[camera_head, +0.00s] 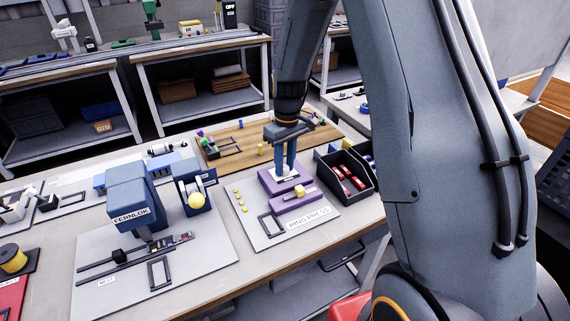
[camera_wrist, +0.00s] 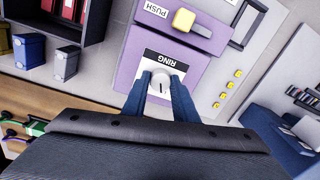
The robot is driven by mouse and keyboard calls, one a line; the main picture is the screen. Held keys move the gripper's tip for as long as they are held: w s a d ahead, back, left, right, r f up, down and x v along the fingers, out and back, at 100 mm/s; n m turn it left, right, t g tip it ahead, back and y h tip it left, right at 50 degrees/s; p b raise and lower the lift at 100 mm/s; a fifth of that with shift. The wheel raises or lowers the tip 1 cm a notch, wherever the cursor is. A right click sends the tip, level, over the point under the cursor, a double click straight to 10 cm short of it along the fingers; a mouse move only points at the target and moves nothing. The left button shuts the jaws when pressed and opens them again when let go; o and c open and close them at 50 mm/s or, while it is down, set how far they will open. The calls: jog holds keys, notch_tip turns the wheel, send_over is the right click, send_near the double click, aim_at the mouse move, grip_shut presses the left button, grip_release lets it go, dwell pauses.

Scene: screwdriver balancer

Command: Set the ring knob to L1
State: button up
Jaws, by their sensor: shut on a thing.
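The purple press unit (camera_head: 268,183) stands on the grey RING PRESS board in the head view. The ring knob (camera_wrist: 162,80) is a round, pale knob with a short dark mark, on a white plate labelled RING (camera_wrist: 173,60) in the wrist view. My gripper (camera_head: 289,172) points down over the unit. In the wrist view its blue fingers (camera_wrist: 161,88) stand on either side of the knob and are shut on it. Any L1 marking is hidden or too small to read. In the head view the fingers hide the knob.
A yellow push block (camera_wrist: 184,19) sits on the unit's lower purple step. A black bin with red parts (camera_head: 346,178) stands close to the right. Several yellow pieces (camera_head: 240,208) lie left of the unit. A blue FERNLOK machine (camera_head: 131,195) stands further left.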

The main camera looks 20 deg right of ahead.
jog(key=n, duration=0.6)
jog(key=shift+w, duration=0.1)
jog(key=n, duration=0.6)
jog(key=shift+r+n+h, duration=0.1)
jog(key=shift+n+h, duration=0.2)
jog(key=shift+n, duration=0.1)
jog(key=o, duration=1)
jog(key=shift+o, duration=0.2)
jog(key=r, duration=0.4)
jog(key=r+b, duration=0.1)
jog(key=r, duration=0.2)
jog(key=shift+w+r+b, duration=0.2)
jog(key=shift+r+b, duration=0.1)
jog(key=shift+r, duration=0.05)
